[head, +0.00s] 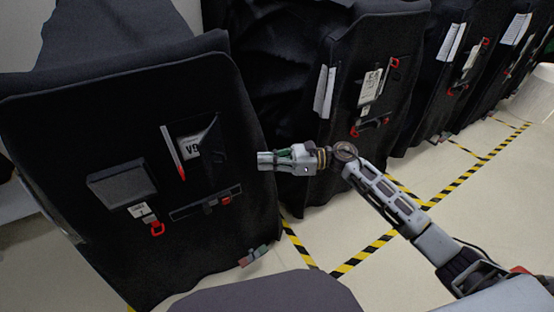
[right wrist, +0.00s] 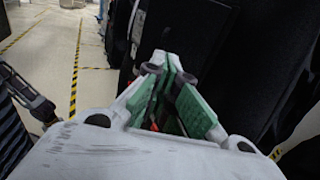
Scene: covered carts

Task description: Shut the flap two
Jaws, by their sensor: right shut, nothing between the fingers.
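A covered cart (head: 75,130) with a black cloth front stands at the left in the head view. On its front are a raised dark square flap (head: 121,185) and, to the right, a pale label marked V9 (head: 192,148) with dark material folded beside it. I see no marking that tells which flap is two. My right gripper (head: 262,160) is shut and empty, its tips pointing left near the right edge of this front. Whether they touch the cloth I cannot tell. In the right wrist view its green-padded fingers (right wrist: 171,62) meet at the tips. My left gripper is out of view.
A red-and-white strip (head: 173,152), a red clip (head: 157,229) and a dark bar (head: 205,203) are on the same front. A second covered cart (head: 345,130) stands behind my right gripper, with more to the right.

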